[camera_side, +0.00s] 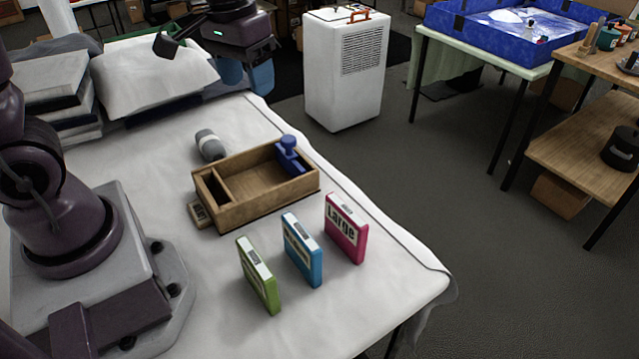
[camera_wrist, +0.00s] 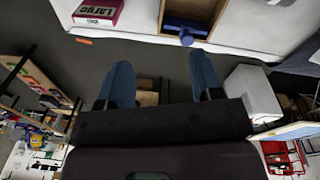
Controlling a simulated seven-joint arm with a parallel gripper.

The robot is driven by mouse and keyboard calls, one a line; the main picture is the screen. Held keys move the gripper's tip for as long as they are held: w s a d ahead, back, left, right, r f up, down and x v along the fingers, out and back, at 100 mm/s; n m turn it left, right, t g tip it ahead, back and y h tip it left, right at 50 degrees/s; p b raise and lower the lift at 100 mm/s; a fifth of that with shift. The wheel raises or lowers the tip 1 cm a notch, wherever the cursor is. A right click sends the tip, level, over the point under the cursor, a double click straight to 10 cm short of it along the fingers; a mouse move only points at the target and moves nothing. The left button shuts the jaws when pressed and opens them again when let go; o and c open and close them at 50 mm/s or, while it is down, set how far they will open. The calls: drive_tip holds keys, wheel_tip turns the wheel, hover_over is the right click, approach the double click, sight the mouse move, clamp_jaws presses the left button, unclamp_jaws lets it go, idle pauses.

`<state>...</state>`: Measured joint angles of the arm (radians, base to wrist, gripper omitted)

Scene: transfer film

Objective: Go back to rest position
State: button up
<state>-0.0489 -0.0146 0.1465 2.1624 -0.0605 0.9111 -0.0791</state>
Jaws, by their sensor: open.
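My gripper (camera_side: 250,76) is raised past the far end of the white-covered table (camera_side: 190,290) in the side view. In the wrist view my gripper (camera_wrist: 162,82) shows two blue fingers spread wide with nothing between them. A wooden box (camera_side: 262,203) with compartments stands on the table, with a blue-handled object (camera_side: 289,153) in its right end. The blue handle (camera_wrist: 187,37) also shows in the wrist view.
A white appliance (camera_side: 345,70) stands on the floor beyond the table.

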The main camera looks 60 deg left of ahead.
drive_tip(key=s+d+r+m+t, duration=0.3)
drive_tip(key=s+r, duration=0.4)
drive_tip(key=s, duration=0.3)
drive_tip(key=shift+s+d+m+t, duration=0.15)
drive_tip(key=shift+d+m+t, duration=0.15)
drive_tip(key=shift+d+t, duration=0.6)
